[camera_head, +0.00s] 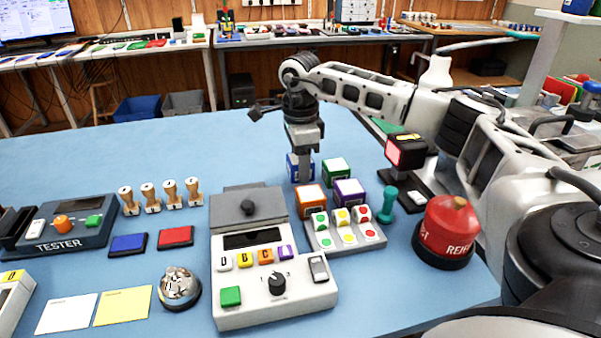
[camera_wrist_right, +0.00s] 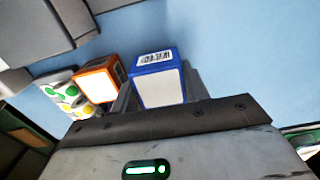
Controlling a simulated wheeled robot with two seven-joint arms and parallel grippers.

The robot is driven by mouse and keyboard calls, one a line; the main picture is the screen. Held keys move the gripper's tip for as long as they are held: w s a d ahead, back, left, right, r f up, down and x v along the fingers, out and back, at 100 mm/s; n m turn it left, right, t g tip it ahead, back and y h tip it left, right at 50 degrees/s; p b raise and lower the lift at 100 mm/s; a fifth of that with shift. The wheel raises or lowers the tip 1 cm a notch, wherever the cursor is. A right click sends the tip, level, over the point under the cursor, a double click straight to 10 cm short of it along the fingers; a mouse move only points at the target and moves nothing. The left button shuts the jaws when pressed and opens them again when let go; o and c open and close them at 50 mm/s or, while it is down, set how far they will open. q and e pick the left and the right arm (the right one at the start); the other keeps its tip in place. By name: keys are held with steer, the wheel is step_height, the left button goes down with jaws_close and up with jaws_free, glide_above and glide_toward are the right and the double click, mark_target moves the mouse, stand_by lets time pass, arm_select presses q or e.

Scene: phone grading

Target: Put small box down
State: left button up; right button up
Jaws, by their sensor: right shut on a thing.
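A small blue box (camera_head: 292,168) with a white face is held in my right gripper (camera_head: 304,176), behind the orange box and left of the green box. I cannot tell whether its base touches the table. In the right wrist view the blue box (camera_wrist_right: 158,88) sits between the two fingers, with a barcode label on one side. My right gripper is shut on it, pointing down from above. My left gripper is not in view.
An orange box (camera_head: 311,202), a green box (camera_head: 336,172) and a purple box (camera_head: 349,192) stand close by. The blue table (camera_head: 200,160) is clear to the left.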

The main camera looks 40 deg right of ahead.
steer(key=shift+f, duration=1.2)
steer(key=shift+f, duration=0.2)
steer(key=o, duration=1)
steer(key=shift+r, duration=0.15)
step_height(320, 180, up, 12)
steer(key=shift+r+p, duration=0.1)
steer(key=shift+p, duration=0.4)
steer(key=shift+a, duration=0.1)
